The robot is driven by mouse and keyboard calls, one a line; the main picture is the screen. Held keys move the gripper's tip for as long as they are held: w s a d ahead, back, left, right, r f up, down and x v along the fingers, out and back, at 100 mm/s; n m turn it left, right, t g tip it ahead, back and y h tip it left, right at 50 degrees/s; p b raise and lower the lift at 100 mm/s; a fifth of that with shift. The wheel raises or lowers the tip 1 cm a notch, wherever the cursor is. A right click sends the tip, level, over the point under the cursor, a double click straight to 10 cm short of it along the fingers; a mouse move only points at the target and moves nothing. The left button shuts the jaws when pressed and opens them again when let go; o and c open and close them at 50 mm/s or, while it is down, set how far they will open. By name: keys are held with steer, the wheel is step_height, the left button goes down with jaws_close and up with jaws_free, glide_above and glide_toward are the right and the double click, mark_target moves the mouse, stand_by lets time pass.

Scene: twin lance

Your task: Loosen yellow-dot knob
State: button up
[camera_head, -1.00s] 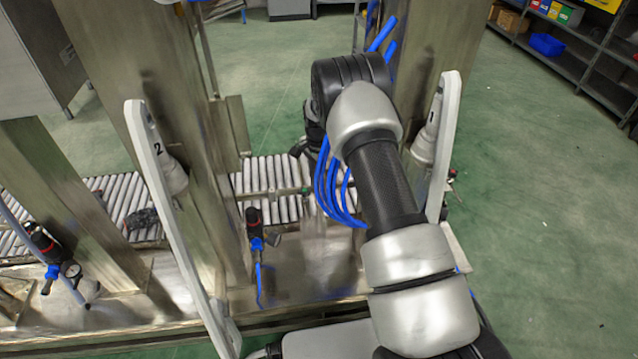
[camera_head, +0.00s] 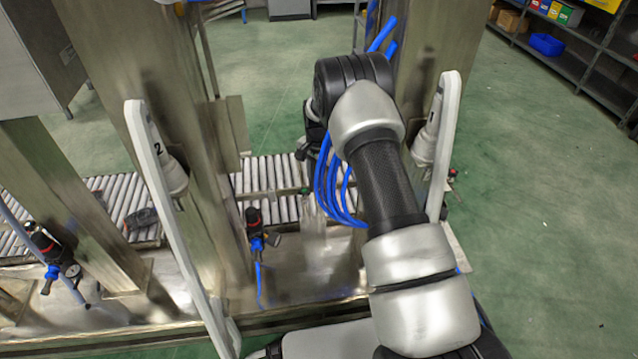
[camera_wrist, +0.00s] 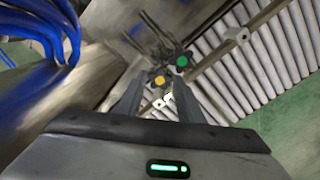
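The yellow-dot knob (camera_wrist: 159,81) is a dark knob with a yellow centre. It sits near the middle of the wrist view, just ahead of and between my fingertips. A similar green-dot knob (camera_wrist: 182,62) is above it and to its right. My gripper (camera_wrist: 158,88) is open, with one finger on each side of the yellow-dot knob in the picture. I cannot tell whether either finger touches it. In the head view my arm hides my gripper, and I cannot make out the yellow dot.
A roller conveyor (camera_wrist: 258,62) runs beside the knobs; it also shows in the head view (camera_head: 270,178). Steel posts (camera_head: 165,120) stand left of my arm. A black-and-red valve fitting (camera_head: 254,225) is below the conveyor. Green floor (camera_head: 540,220) is open at right.

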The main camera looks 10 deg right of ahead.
mark_target(320, 189)
steer(key=shift+o, duration=1.1)
step_height(320, 189, up, 18)
steer(key=p, duration=0.4)
steer(key=shift+f, duration=0.25)
steer(key=f+m, duration=0.4)
steer(key=f, duration=0.1)
steer(key=f+m, duration=0.5)
steer(key=f, duration=0.1)
steer(key=f+m+p, duration=0.1)
steer(key=f+m, duration=0.4)
steer(key=f, duration=0.1)
steer(key=shift+s+d+f, duration=0.15)
steer(key=shift+d+f, duration=0.05)
steer(key=shift+f, duration=0.05)
